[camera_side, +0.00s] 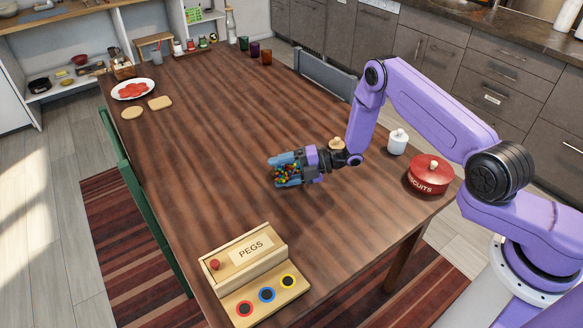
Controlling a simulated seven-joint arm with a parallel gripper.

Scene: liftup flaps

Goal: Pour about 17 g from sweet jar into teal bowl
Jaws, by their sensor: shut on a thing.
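The sweet jar (288,174), clear with many-coloured sweets inside, is held near the middle of the wooden table. My gripper (283,168) is shut on it, with a light blue finger along each side. The jar's tilt, its mouth and its height over the table are hard to make out at this size. I cannot make out a teal bowl in this view.
A wooden PEGS box (250,250) stands at the front edge. A red biscuit tin (430,174) and a white lidded jar (397,141) stand at the right. A plate (133,89) is at the far left. The table's middle left is clear.

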